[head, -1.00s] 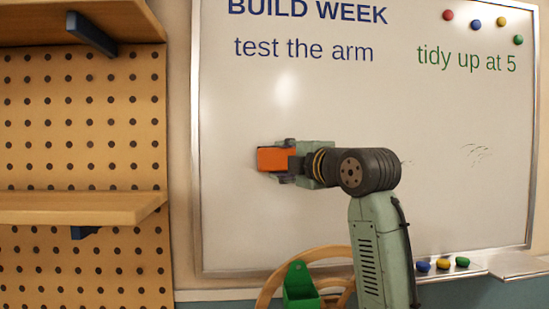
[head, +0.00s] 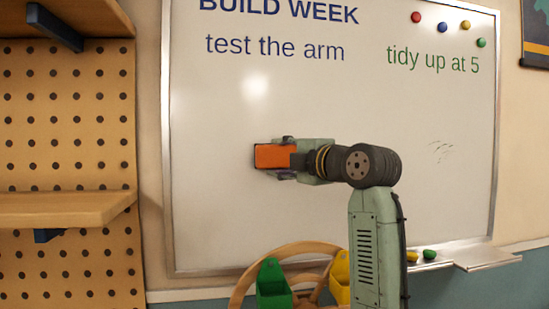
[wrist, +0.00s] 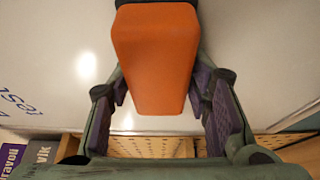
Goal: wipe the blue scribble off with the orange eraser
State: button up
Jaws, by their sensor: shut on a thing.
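My gripper (head: 284,157) is shut on the orange eraser (head: 274,155) in front of the left-middle of the whiteboard (head: 225,215). The eraser's dark side is toward the board; I cannot tell whether it touches. In the wrist view the eraser (wrist: 155,60) sits between the two fingers of my gripper (wrist: 163,85), its dark end at the top. No blue scribble shows; my arm hides part of the board.
Blue writing (head: 275,47) and green writing (head: 433,60) are higher on the board, with several magnets (head: 416,17) at top right. A pegboard with a wooden shelf (head: 65,208) stands left. Below are a green bin (head: 272,285), a yellow bin (head: 340,275) and a tray (head: 485,258).

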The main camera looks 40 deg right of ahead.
jog(key=shift+s+d, duration=0.35)
jog(key=shift+d, duration=0.35)
jog(key=shift+s+d, duration=0.3)
jog(key=shift+d, duration=0.35)
jog(key=shift+w+a+b, duration=0.3)
jog(key=shift+w+a, duration=0.5)
jog(key=shift+a, duration=0.95)
jog(key=shift+w+a+b, duration=0.35)
jog(key=shift+w+a, duration=0.5)
jog(key=shift+a, duration=0.9)
jog(key=shift+w+a+b, duration=0.3)
jog(key=shift+w+a, duration=0.5)
jog(key=shift+a, duration=0.95)
jog(key=shift+c, duration=0.2)
jog(key=shift+s, duration=0.1)
jog(key=shift+s+a+b, duration=0.3)
jog(key=shift+s+a, duration=0.1)
jog(key=shift+s, duration=0.5)
jog(key=shift+s+a+b, duration=0.3)
jog(key=shift+s+a, duration=0.15)
jog(key=shift+s, duration=0.4)
jog(key=shift+s+a+b, duration=0.3)
jog(key=shift+s+a, duration=0.1)
jog(key=shift+s, duration=0.5)
jog(key=shift+s, duration=0.1)
